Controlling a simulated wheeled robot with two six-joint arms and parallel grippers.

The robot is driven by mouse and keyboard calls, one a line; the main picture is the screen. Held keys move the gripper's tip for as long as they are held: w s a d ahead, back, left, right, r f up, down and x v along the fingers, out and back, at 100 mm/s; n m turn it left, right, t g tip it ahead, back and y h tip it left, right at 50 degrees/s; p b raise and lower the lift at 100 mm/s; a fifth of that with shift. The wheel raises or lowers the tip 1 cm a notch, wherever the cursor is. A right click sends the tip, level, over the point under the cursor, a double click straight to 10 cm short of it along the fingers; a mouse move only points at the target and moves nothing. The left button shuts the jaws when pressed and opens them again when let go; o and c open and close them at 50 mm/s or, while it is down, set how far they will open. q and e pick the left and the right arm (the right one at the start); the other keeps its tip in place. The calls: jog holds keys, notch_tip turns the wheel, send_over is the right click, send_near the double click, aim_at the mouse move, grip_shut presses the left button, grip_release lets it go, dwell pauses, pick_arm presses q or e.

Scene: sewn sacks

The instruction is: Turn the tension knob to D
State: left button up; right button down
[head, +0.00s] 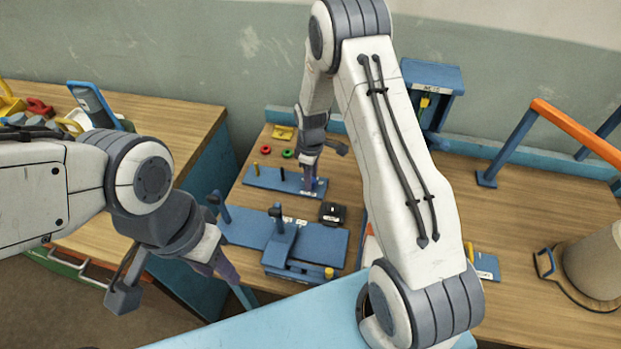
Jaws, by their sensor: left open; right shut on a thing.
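My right gripper (309,180) reaches down to the right end of a long blue plate (270,181) on the wooden bench. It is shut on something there. Its fingers hide that thing, so I cannot tell whether it is the tension knob, and no letter D is readable. A small white label (307,193) sits at that end. My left gripper (222,267) is open and empty, held in the air at the lower left, away from the plate.
A blue fixture (300,247) and a black box (332,213) stand in front. A blue stand (432,80) is at the back. An orange rail (575,130) and a beige roll (597,262) are at right.

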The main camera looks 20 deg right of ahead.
jog(key=m, duration=0.3)
jog(key=shift+m+b, duration=0.35)
jog(key=shift+m, duration=0.05)
jog(key=m, duration=0.3)
jog(key=shift+m+b, duration=0.3)
jog(key=shift+b, duration=0.05)
jog(key=m, duration=0.6)
jog(key=shift+w+b, duration=0.1)
jog(key=shift+b, duration=0.25)
jog(key=shift+m, duration=0.3)
jog(key=shift+c, duration=2.3)
grip_release()
jog(key=shift+r, duration=0.1)
notch_tip(320, 180, up, 10)
jog(key=b, duration=0.1)
jog(key=shift+r+b, duration=0.2)
jog(key=shift+b, duration=0.2)
